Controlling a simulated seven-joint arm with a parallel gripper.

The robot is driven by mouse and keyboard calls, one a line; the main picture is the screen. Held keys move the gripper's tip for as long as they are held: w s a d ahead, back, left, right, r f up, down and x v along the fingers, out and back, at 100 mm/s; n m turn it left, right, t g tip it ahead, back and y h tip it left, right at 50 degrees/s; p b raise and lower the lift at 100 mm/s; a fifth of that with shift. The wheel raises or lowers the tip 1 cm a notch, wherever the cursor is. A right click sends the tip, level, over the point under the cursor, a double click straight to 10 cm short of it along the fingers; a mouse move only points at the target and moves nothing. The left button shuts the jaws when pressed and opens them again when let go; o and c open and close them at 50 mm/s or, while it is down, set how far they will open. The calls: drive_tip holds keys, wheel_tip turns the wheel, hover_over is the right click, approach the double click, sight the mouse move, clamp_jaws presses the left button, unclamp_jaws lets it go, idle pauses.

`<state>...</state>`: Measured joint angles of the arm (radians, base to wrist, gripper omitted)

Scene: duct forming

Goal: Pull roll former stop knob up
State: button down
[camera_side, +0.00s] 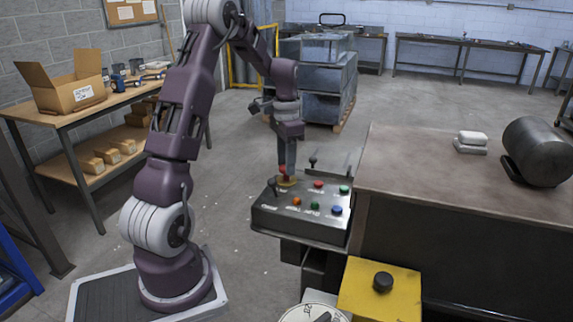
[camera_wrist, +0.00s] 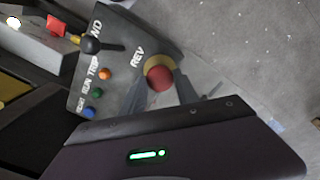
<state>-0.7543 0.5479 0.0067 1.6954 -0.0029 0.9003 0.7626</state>
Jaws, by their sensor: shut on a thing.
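The stop knob (camera_wrist: 159,73) is a red round knob on a yellow base, at the corner of the control panel (camera_wrist: 123,31) in the wrist view. In the side view the red knob (camera_side: 283,170) shows partly, below my gripper (camera_side: 287,166), with its yellow base (camera_side: 287,182) on the panel (camera_side: 300,220). My gripper points down at it, and its two grey fingers lie on either side of the knob in the wrist view. It is shut on the knob. The fingers hide part of the knob, and I cannot tell how far the knob is raised.
The panel carries several coloured buttons, and a black-topped lever (camera_wrist: 89,45) stands close to the knob. A brown-topped bench (camera_side: 450,165) stands to the right. A yellow box (camera_side: 372,300) with a black knob (camera_side: 383,281) is in front. Open floor lies behind the panel.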

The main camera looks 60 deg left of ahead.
drive_tip(key=c, duration=0.9)
unclamp_jaws()
drive_tip(key=shift+r, duration=0.1)
wheel_tip(320, 180, up, 6)
drive_tip(key=shift+r, duration=0.55)
